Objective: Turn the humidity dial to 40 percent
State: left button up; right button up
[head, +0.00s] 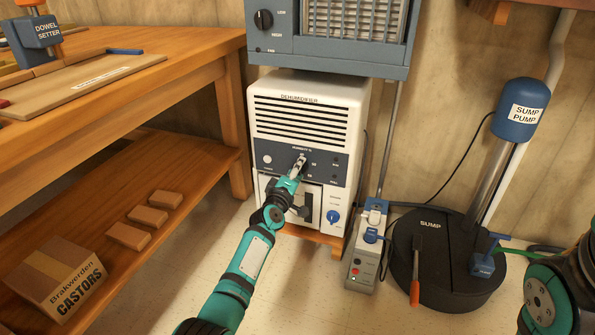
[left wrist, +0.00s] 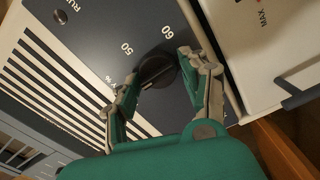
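The white dehumidifier (head: 352,112) stands against the back wall under a blue-grey heater. Its dark front panel (head: 262,145) carries the humidity dial. The dial (left wrist: 156,72) is a dark round knob, with the marks 50 and 60 beside it in the left wrist view; its setting is not readable. My left gripper (head: 299,166) is at the dial and hides most of it in the head view. In the left wrist view its two fingers are apart, one on each side of the dial; whether they press on it cannot be told. My right gripper is out of view.
The heater (head: 345,49) overhangs the dehumidifier. A wooden workbench (head: 190,50) with a lower shelf stands left. A power box (head: 367,245) and the black sump lid (head: 445,265) with its pump stand right. My right arm shows at the lower right edge.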

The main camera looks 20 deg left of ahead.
pick_arm(q)
jog(key=shift+o, duration=1)
jog(key=shift+s+d, duration=0.1)
jog(key=shift+s, duration=0.05)
jog(key=s, duration=1.1)
jog(key=shift+s+a, duration=0.25)
jog(key=shift+s, duration=0.15)
